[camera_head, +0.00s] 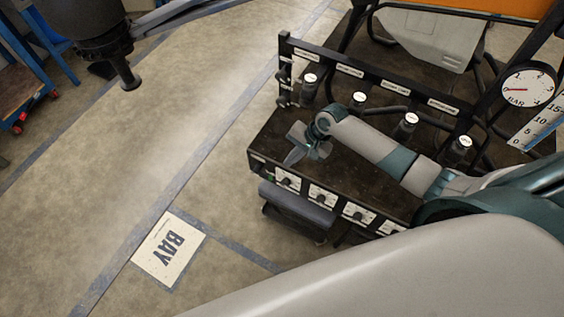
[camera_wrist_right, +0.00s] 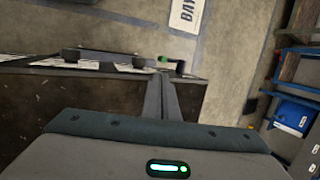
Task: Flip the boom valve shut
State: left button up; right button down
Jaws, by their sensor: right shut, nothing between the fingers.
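Valve handles line the front face of a dark box (camera_head: 350,185), each by a white label too small to read, such as one handle (camera_head: 322,198) near the middle. I cannot tell which is the boom valve. A green-tipped lever (camera_wrist_right: 172,62) shows just beyond my fingertips in the right wrist view. A small green spot (camera_head: 269,176) shows at the box's left front corner in the head view. My right gripper (camera_head: 291,159) is shut and empty above the box's left end; its closed fingers (camera_wrist_right: 160,82) also show in the wrist view. Contact with the lever is unclear. My left gripper is out of view.
A black rail (camera_head: 370,75) with labels and several capped cylinders stands behind the box. A pressure gauge (camera_head: 528,87) is at right. A BAY sign (camera_head: 170,249) lies on open floor. A dark drone motor (camera_head: 105,35) hangs at upper left; a blue cart (camera_head: 20,85) stands beyond.

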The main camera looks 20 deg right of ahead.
jog(key=a+n, duration=0.2)
notch_tip(320, 180, up, 3)
jog(key=n+h+b, duration=0.1)
jog(key=n+h, duration=0.4)
jog(key=n, duration=0.8)
send_over(265, 175)
jog(key=s+a, duration=0.2)
jog(key=s, duration=0.1)
jog(key=shift+w+a+r+n+g+h, duration=0.2)
jog(key=shift+r+n+h, duration=0.2)
jog(key=shift+n, duration=0.2)
jog(key=shift+w+a+r+n+g+h, duration=0.2)
jog(key=shift+r+n+h, duration=0.15)
jog(key=shift+n, duration=0.25)
jog(key=shift+f, duration=0.1)
jog(key=p+x, duration=0.1)
jog(key=x, duration=1.3)
